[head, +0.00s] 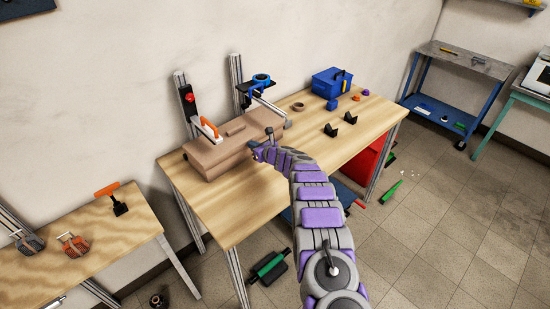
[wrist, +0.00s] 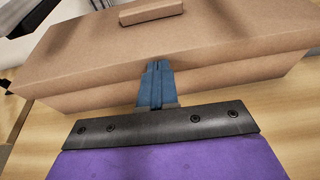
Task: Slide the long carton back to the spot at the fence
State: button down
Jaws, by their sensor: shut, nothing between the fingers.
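The long brown carton (head: 212,158) lies on the wooden workbench near its back left side, close to the metal uprights. It has a small raised brown block on top and fills the upper part of the wrist view (wrist: 225,35). My gripper (head: 258,150) is at the carton's near side, toward its right part. In the wrist view my gripper's blue fingers (wrist: 155,72) are shut together and empty, overlapping the carton's near face. I cannot tell whether they touch it. No separate fence is clearly visible; the carton may hide it.
Metal uprights (head: 236,78) stand behind the carton, one carrying an orange-handled clamp (head: 209,128). A blue toolbox (head: 331,83), a tape ring (head: 298,107) and black holders (head: 350,118) stand to the right. The bench's front left (head: 225,215) is clear. A green-handled roller (head: 268,266) lies on the floor.

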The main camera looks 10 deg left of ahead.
jog(key=shift+w+a+r, duration=0.1)
jog(key=shift+w+a, duration=0.05)
jog(key=shift+a, duration=0.05)
jog(key=shift+w+a, duration=0.1)
jog(key=shift+w+a, duration=0.1)
jog(key=shift+a, duration=0.1)
dwell(0.3)
